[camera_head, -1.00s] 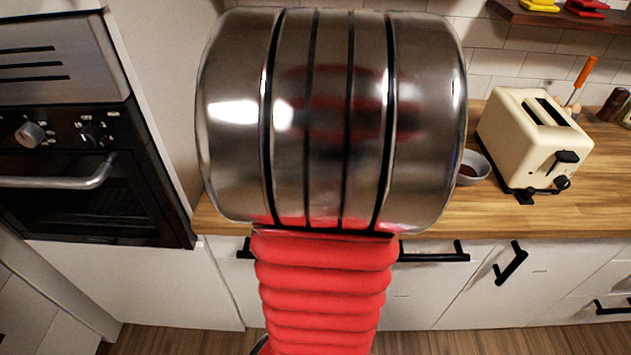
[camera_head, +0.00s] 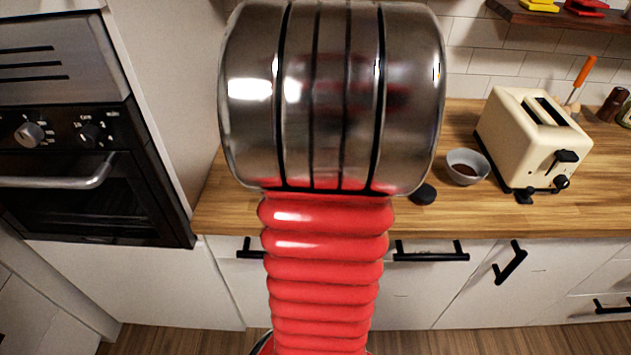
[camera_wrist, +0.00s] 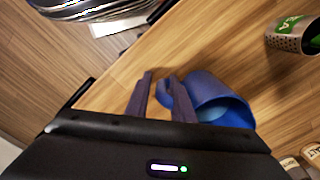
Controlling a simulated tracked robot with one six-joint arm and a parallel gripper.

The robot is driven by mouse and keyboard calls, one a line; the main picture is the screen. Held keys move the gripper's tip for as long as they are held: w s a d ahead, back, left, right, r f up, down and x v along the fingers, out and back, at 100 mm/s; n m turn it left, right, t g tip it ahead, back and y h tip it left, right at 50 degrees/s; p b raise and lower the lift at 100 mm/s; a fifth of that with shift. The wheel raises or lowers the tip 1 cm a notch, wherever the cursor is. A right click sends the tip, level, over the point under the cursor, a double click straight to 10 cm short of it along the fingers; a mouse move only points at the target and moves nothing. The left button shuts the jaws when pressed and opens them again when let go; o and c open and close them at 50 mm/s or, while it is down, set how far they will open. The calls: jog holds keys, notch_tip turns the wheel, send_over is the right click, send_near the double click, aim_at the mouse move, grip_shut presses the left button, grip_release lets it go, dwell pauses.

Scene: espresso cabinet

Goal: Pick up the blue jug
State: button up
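The blue jug (camera_wrist: 218,102) is in the wrist view, right of the middle, on the wooden counter, with its open mouth partly facing the camera. Its handle (camera_wrist: 162,94) is on its left side. My gripper (camera_wrist: 159,80) is open, with its two dark fingers apart. The handle shows between the fingers, close to the right one; I cannot tell whether they touch. In the head view my arm hides the jug and the gripper.
On the counter (camera_head: 462,222) are a cream toaster (camera_head: 525,138), a small grey bowl (camera_head: 467,167) and a black disc (camera_head: 423,194). An oven (camera_head: 80,150) is at left. The wrist view shows a green-labelled container (camera_wrist: 292,36) and labelled containers (camera_wrist: 311,153) at lower right.

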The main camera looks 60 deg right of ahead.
jog(key=shift+c, duration=0.4)
grip_shut()
jog(key=shift+r, duration=0.3)
jog(key=shift+r, duration=4.75)
